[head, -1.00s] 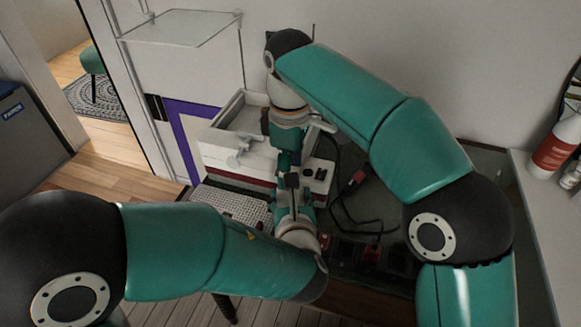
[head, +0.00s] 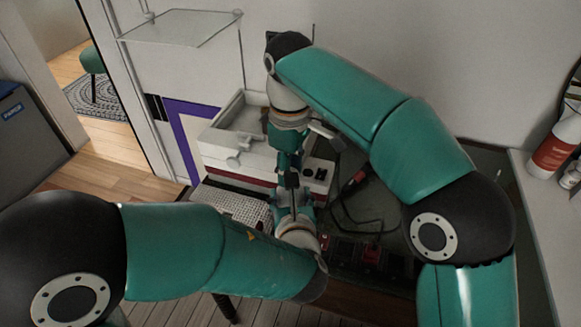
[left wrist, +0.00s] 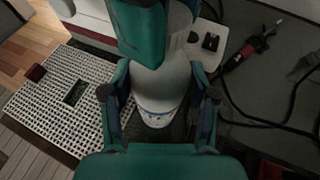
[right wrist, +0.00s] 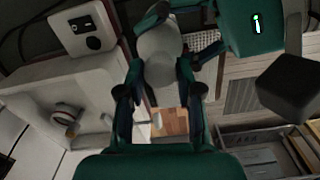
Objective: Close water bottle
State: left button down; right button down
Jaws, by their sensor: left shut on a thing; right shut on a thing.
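A pale white water bottle (left wrist: 160,85) with a blue-dotted band at one end is between the fingers of my left gripper (left wrist: 158,103). The left gripper is shut on the bottle's body. My right gripper (right wrist: 157,97) is shut on the bottle's other end, a greyish rounded part; the bottle (right wrist: 158,45) also shows in the right wrist view. I cannot tell a separate cap from the body. In the head view, my left gripper (head: 293,198) and right gripper (head: 290,165) meet at the middle and hide most of the bottle.
A white boxy machine (head: 262,160) stands close behind the grippers. A white perforated grid (head: 232,203) lies to the left. A red-and-black tool with a cable (left wrist: 243,57) lies on the dark worktop (left wrist: 282,85). A red-and-white bottle (head: 556,148) stands far right on a light counter.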

jog(key=m, duration=0.6)
jog(key=c, duration=0.7)
grip_release()
jog(key=shift+r, duration=0.1)
jog(key=shift+r, duration=3.55)
pick_arm(q)
jog(key=shift+c, duration=1.2)
grip_release()
